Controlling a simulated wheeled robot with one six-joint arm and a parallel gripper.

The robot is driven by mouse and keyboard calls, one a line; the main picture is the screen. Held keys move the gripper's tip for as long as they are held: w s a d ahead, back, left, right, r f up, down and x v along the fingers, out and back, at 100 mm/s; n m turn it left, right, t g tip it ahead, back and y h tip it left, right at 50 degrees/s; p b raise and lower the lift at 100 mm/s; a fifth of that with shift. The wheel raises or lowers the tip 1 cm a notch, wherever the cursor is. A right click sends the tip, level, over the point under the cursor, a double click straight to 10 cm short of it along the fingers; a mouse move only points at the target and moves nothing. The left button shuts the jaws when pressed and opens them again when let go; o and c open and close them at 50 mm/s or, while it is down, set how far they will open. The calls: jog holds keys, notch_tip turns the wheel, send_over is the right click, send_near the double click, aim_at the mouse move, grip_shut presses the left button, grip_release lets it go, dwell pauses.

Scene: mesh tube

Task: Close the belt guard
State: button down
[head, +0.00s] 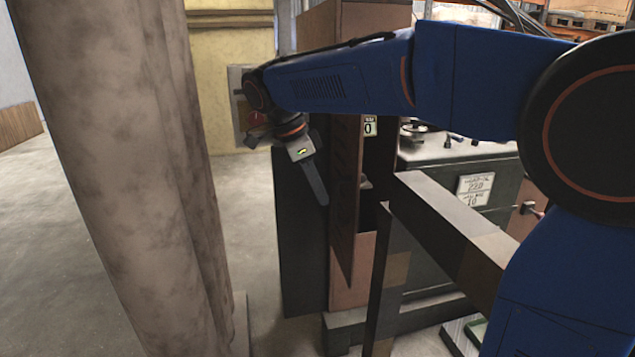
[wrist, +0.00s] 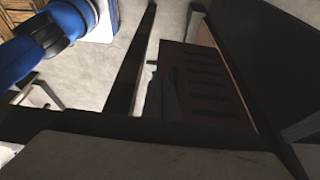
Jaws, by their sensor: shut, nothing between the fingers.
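My gripper (head: 318,190) points down and to the right in the head view, beside the upright machine housing, with its fingers together and nothing between them. A tall dark panel (head: 303,245) stands upright behind and below it. A narrow brown slotted panel (head: 345,190) stands just to the right. One of these panels is likely the belt guard, but I cannot tell which. In the wrist view, a brown plate with several dark slots (wrist: 208,82) lies beside a large dark panel (wrist: 265,55). I cannot tell whether my gripper touches either panel.
A thick, stained column (head: 125,170) fills the left foreground. A brown and grey frame beam (head: 450,225) crosses in front of the dark machine cabinet (head: 425,165) on the right. Bare floor (head: 245,215) shows between the column and the dark panel.

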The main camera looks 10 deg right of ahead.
jog(key=d+f, duration=0.4)
jog(key=d, duration=0.2)
jog(key=shift+f, duration=0.4)
jog(key=shift+s, duration=0.1)
